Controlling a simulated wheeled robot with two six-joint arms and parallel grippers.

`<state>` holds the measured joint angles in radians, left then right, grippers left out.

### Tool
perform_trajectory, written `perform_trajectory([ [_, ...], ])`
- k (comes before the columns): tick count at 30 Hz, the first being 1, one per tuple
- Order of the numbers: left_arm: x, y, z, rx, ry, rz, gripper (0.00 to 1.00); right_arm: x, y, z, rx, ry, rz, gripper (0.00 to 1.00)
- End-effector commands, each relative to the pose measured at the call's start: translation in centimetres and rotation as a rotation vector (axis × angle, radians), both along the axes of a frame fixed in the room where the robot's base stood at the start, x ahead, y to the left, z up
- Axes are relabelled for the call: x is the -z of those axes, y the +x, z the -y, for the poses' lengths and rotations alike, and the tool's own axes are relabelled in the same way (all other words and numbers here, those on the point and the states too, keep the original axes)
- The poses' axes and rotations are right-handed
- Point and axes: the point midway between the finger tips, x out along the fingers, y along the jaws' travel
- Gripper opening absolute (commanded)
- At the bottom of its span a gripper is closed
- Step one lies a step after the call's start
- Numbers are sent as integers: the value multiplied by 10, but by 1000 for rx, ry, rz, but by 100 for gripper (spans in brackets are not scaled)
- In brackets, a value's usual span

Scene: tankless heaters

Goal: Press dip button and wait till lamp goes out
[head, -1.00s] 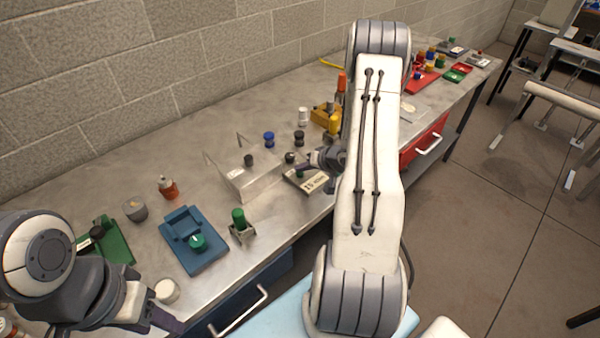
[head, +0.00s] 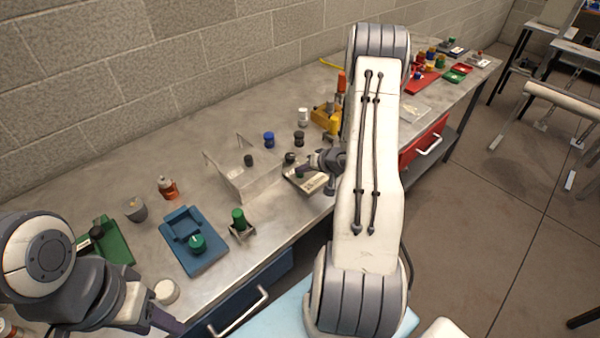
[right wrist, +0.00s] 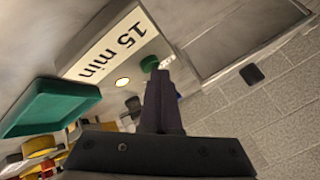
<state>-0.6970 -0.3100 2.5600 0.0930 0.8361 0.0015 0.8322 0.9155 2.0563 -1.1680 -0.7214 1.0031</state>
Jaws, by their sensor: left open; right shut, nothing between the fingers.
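The dip station is a small box with a pale "15 min" label; it stands near the bench's front edge in the head view (head: 312,184). In the right wrist view its label (right wrist: 105,46), its green button (right wrist: 149,63) and a small round lamp (right wrist: 122,82) show. The lamp looks lit, pale yellow. My right gripper (head: 304,169) is shut and empty, with its fingertips (right wrist: 160,77) at the green button; they partly cover it, and I cannot tell whether they touch or press it. My left gripper (head: 172,325) is open and empty at the lower left, away from the station.
A clear open-topped bin (head: 250,178) stands left of the station. A green-capped holder (head: 240,224) and a blue fixture (head: 194,240) are further left. Dark and blue knobs (head: 269,139) and a yellow-orange block stand behind. My right arm hides part of the bench.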

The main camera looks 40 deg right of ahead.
Motion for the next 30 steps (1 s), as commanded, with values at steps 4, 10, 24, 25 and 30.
perform_trajectory([
  [4, -10, 0, 0, 0, 0, 0, 50, -8, 0, 0, -1, 0, -1, 0],
  [10, -21, 0, 0, 0, 0, 0, 50, -17, 0, 0, -1, 0, -1, 0],
  [24, -26, 0, 0, 0, 0, 0, 50, -22, 0, 0, 0, 0, 0, 0],
  [25, -28, 0, 0, 0, 0, 0, 50, -24, 0, 0, 0, 0, 0, 0],
  [30, -47, 0, 0, 0, 0, 0, 50, -41, 0, 0, 1, 1, 0, 0],
])
